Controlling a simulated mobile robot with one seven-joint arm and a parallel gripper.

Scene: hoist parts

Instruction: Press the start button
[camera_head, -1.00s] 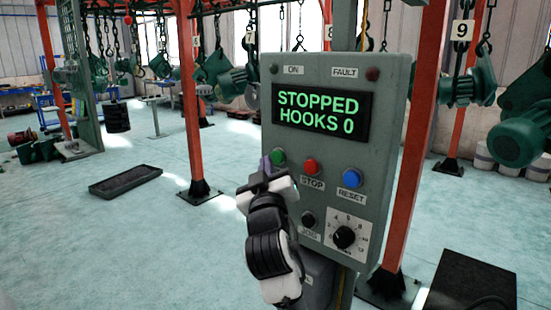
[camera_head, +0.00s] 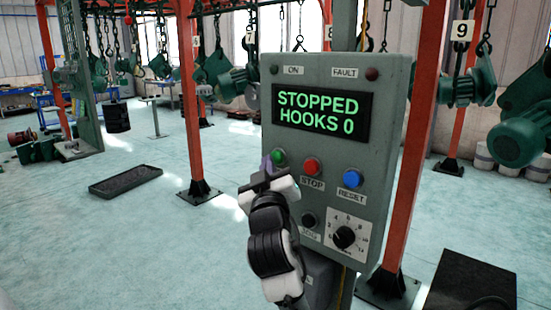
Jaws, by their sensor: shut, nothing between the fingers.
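A grey control box (camera_head: 393,130) stands on a post in front of me. Its display (camera_head: 318,112) reads "STOPPED HOOKS 0" in green. The green button (camera_head: 279,156) is at the left of the button row; its label is hidden behind my gripper. The red button (camera_head: 312,166), labelled STOP, and the blue button (camera_head: 352,178), labelled RESET, are to its right. My gripper (camera_head: 267,163) is shut and empty, with its tips just left of and below the green button. I cannot tell whether they touch it.
A black button (camera_head: 308,220) and a rotary dial (camera_head: 345,237) sit low on the box. ON and FAULT lamps are at its top. Orange posts (camera_head: 405,150) stand behind. Green hoists (camera_head: 517,142) hang from chains. A black tray (camera_head: 125,180) lies on the open floor at left.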

